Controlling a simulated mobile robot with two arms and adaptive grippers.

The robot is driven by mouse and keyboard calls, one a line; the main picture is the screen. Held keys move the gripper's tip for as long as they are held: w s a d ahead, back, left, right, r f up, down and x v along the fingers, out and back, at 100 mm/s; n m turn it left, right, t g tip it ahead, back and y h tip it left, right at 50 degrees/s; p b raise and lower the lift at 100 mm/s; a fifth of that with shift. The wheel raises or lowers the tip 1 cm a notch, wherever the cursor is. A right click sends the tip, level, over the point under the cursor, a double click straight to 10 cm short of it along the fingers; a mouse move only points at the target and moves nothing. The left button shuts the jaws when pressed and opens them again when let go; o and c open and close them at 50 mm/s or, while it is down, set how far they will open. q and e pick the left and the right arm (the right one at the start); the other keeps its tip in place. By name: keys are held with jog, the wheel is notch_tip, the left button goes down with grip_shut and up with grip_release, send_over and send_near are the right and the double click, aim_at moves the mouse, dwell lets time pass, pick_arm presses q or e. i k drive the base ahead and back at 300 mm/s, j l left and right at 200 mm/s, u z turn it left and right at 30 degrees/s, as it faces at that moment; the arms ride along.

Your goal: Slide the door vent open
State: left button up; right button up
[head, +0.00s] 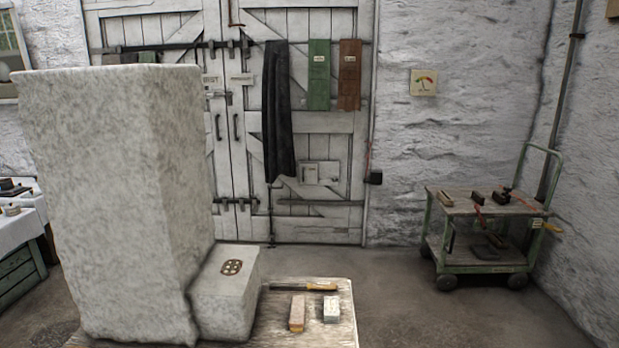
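White plank double doors (330,225) stand shut at the back wall. Low on the right door leaf is a small pale plate with a square panel (309,174), which looks like the door vent. It is too small to tell whether the vent is open or shut. A dark hanging cloth (278,115) hangs just left of and above it. Neither of my grippers is in view.
A tall rough plaster block (105,200) and a lower block (225,290) fill the left foreground. A wooden table (340,340) holds a long tool (303,287) and two small blocks. A green trolley (470,262) stands right. Floor before the right door is clear.

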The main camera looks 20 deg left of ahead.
aim_at(308, 172)
jog(key=i+l+z, duration=0.1)
jog(key=l, duration=0.3)
jog(key=i+l+z, duration=0.1)
jog(key=i+l, duration=0.15)
jog(key=l, duration=0.15)
jog(key=i+l+z, duration=0.1)
jog(key=i+l, duration=0.15)
jog(key=l, duration=0.15)
jog(key=i+l+z, duration=0.1)
jog(key=l, duration=0.25)
jog(key=i+u, duration=0.25)
jog(key=i, duration=0.3)
jog(key=i+l+u, duration=0.3)
jog(key=i, duration=0.2)
jog(key=i+l+u, duration=0.25)
jog(key=i, duration=0.3)
jog(key=i+l+u, duration=0.2)
jog(key=i, duration=1.6)
jog(key=j, duration=0.15)
